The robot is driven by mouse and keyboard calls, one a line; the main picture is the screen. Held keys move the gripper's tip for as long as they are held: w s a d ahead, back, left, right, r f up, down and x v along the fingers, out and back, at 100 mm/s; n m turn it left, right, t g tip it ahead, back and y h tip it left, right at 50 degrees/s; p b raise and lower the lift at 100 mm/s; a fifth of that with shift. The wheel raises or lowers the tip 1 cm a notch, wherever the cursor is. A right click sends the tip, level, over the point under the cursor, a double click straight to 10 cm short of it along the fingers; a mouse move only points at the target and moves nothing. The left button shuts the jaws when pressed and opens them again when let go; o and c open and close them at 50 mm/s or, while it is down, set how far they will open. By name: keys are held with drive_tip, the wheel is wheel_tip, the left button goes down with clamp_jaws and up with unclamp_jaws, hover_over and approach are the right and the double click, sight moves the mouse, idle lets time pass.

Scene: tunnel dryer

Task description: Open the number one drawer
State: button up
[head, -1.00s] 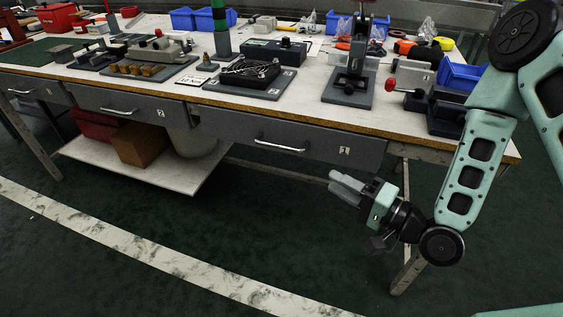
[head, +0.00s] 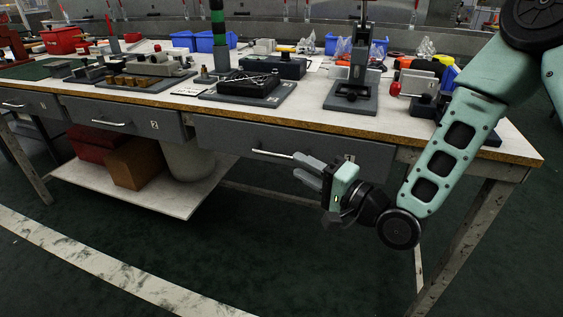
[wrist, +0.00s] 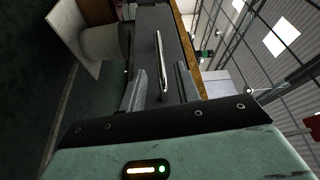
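The number one drawer (head: 225,137) is a dark grey front under the right part of the bench, and it looks shut. Its silver bar handle (head: 272,154) runs along the front.
The number two drawer (head: 125,117) is to the left. A low shelf (head: 150,195) holds brown and red boxes (head: 133,163) and a pale round container (head: 188,158). A bench leg (head: 462,240) stands to the right. The bench top is crowded with tools. The floor in front is clear.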

sight(281, 156)
drive_tip(key=b+x, duration=0.1)
drive_tip(key=x, duration=0.5)
drive_tip(key=shift+w+a, duration=0.2)
drive_tip(key=shift+a, duration=0.05)
clamp_jaws()
